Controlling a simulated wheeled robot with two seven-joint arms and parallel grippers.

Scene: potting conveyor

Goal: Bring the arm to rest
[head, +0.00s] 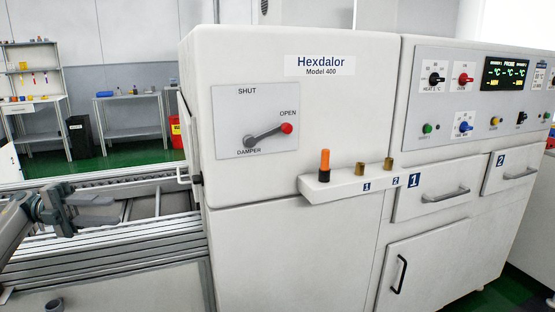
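My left gripper (115,210) is at the left of the head view, in front of the conveyor (150,237). Its two dark fingers point right with a gap between them, and nothing is between them. It is well apart from the white Hexdalor Model 400 machine (300,240). My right gripper is not in view.
The damper lever (268,135) has its red knob at OPEN. A small shelf (345,184) on the machine holds an orange-topped probe (325,163) at the left and two brass-coloured sockets. Drawers and a control panel (470,95) are at right. Benches stand far left.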

